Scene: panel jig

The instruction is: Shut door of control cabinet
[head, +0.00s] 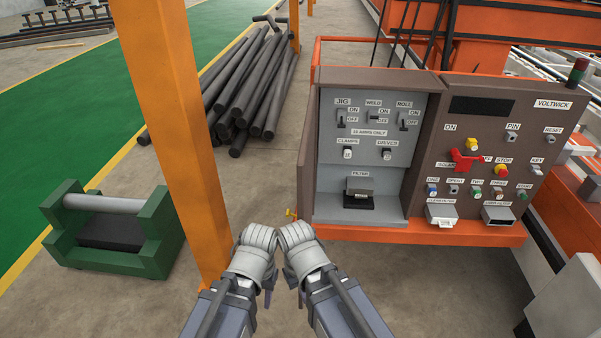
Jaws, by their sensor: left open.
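The control cabinet (435,135) stands at the right, a brown panel with switches and buttons. Its left bay is open and shows a grey inner panel (335,150) with toggles and a filter unit (359,195). A narrow brown panel (307,165) stands along the bay's left edge; I cannot tell whether it is the door or the side wall. A small yellow piece (290,213) sits at its lower end. My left gripper (260,240) is open, below and left of the cabinet. My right gripper (296,238) is close beside it, its jaws unclear.
An orange post (176,130) rises just left of my grippers. A green stand with a roller (110,230) is at the left. Dark pipes (248,85) lie piled behind. An orange ledge (420,235) runs under the cabinet.

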